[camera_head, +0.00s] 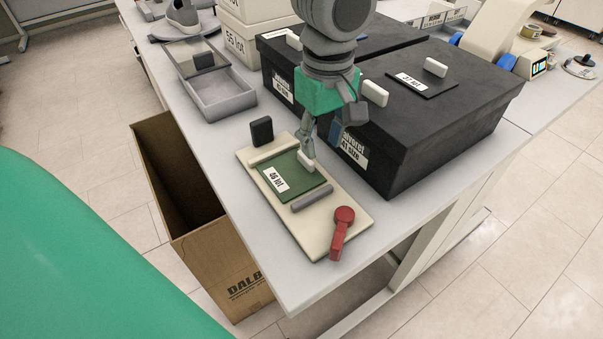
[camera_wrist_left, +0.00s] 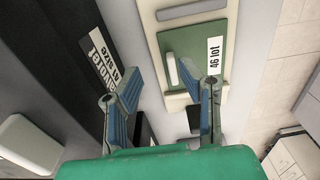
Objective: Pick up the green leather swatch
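The green leather swatch (camera_head: 302,182) lies on a cream board (camera_head: 326,218) on the table. It bears a white "46 lot" label and a small pale handle (camera_head: 305,161). In the left wrist view the swatch (camera_wrist_left: 200,47) and its handle (camera_wrist_left: 188,74) show beyond the fingers. My left gripper (camera_head: 308,148) points down at the handle's end of the swatch. In the wrist view its two fingers (camera_wrist_left: 170,88) are spread, with the handle seen between their tips. Whether they touch the handle cannot be told. My right gripper is not in view.
Black shoe boxes (camera_head: 430,130) stand close to the right of the board. A red-handled lever (camera_head: 342,225) and a grey bar (camera_head: 312,198) are on the board. A black block (camera_head: 262,131) and a grey tray (camera_head: 222,100) are behind it. An open cardboard box (camera_head: 215,265) stands below the table's left edge.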

